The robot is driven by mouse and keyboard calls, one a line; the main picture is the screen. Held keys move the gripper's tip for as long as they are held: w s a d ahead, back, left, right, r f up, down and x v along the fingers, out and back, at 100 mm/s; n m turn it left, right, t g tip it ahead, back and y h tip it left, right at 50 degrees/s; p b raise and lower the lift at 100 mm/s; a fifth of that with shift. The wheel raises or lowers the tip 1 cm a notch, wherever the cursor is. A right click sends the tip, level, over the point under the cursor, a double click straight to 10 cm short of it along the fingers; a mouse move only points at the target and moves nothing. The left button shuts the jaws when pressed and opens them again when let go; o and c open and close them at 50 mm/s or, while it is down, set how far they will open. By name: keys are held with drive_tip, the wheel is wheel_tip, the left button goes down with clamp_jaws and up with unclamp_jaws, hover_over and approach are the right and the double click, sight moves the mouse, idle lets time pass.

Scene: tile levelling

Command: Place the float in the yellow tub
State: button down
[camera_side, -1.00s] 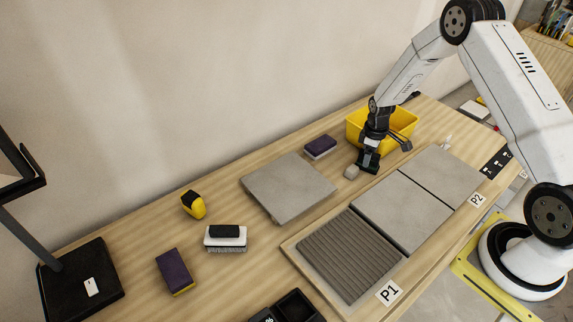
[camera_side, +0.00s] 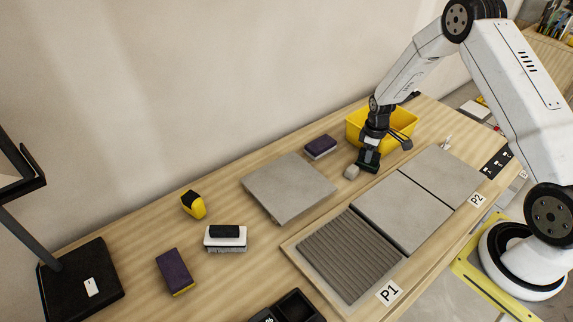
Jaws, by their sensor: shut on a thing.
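My gripper (camera_side: 367,161) points down close to the table, in front of the yellow tub (camera_side: 408,121). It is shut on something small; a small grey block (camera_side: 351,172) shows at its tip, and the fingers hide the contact. The arm covers part of the tub and its inside is mostly hidden. I cannot tell for sure which thing is the float. A purple-topped block with a pale base (camera_side: 320,147) lies left of the gripper. Another purple block with a yellow base (camera_side: 175,272) lies at the front left.
A loose grey tile (camera_side: 289,187) lies mid-table. Tiles (camera_side: 402,212) and a ribbed bed (camera_side: 349,256) fill the tray on the right. A brush (camera_side: 226,238), a yellow and black tool (camera_side: 193,204) and a black stand base (camera_side: 85,284) are to the left. Wood is bare between them.

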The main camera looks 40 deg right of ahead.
drive_tip(key=shift+r, duration=0.7)
drive_tip(key=s+a+r, duration=0.4)
drive_tip(key=s+r, duration=0.7)
drive_tip(key=s, duration=0.2)
drive_tip(key=shift+s+a, duration=0.15)
drive_tip(key=w+d+f+m, duration=0.2)
drive_tip(key=w+d+m, duration=0.2)
drive_tip(key=w+d, duration=1.1)
drive_tip(key=shift+w+d+m, duration=0.15)
drive_tip(key=shift+w+m, duration=0.15)
drive_tip(key=shift+w, duration=0.85)
drive_tip(key=shift+f, duration=0.2)
